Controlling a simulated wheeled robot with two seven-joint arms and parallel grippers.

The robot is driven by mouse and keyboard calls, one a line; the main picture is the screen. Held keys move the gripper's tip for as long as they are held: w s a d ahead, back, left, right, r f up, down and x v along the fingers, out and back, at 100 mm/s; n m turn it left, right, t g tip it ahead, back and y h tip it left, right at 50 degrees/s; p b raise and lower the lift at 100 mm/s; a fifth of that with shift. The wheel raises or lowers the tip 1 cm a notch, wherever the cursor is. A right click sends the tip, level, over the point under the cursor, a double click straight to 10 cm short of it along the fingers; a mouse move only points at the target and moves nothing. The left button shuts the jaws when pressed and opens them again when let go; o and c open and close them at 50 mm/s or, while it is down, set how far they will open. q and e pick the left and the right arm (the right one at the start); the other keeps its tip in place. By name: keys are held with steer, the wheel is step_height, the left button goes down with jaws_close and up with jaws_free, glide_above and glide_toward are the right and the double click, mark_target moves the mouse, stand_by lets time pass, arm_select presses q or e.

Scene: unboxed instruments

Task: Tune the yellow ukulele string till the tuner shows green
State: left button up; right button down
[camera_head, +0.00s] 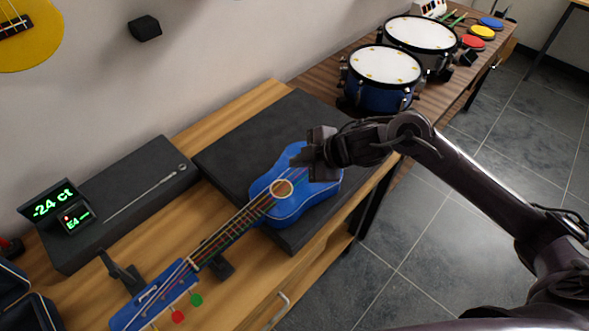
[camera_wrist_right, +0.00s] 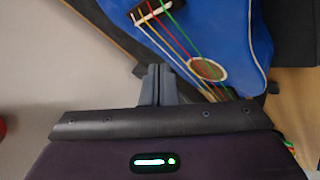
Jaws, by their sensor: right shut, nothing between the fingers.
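The blue ukulele (camera_head: 300,201) lies face up, its body on a black pad and its neck pointing to the lower left. Its coloured strings cross the sound hole (camera_head: 281,189); the bridge (camera_wrist_right: 150,12) and strings show in the right wrist view. At the headstock (camera_head: 150,301) are a green peg (camera_head: 195,300), a red peg (camera_head: 178,316) and a yellow peg at the bottom edge, mostly cut off. The tuner (camera_head: 54,207) reads -24 ct and E4 in green, with a small red light. My right gripper (camera_head: 299,160) is shut and empty over the body's bridge end.
The tuner stands on a long black box (camera_head: 125,203) with a thin metal rod. Black supports (camera_head: 122,272) are by the neck. Blue drums (camera_head: 382,79) stand on the farther table. A dark open case (camera_head: 22,303) is at the lower left.

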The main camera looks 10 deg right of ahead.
stand_by(0.4)
steer(key=shift+f, duration=0.4)
steer(key=shift+f, duration=0.3)
stand_by(0.5)
steer(key=shift+r, duration=0.1)
steer(key=shift+r+p, duration=0.6)
steer(key=shift+r, duration=0.05)
step_height(320, 180, up, 5)
steer(key=p, duration=0.5)
stand_by(0.3)
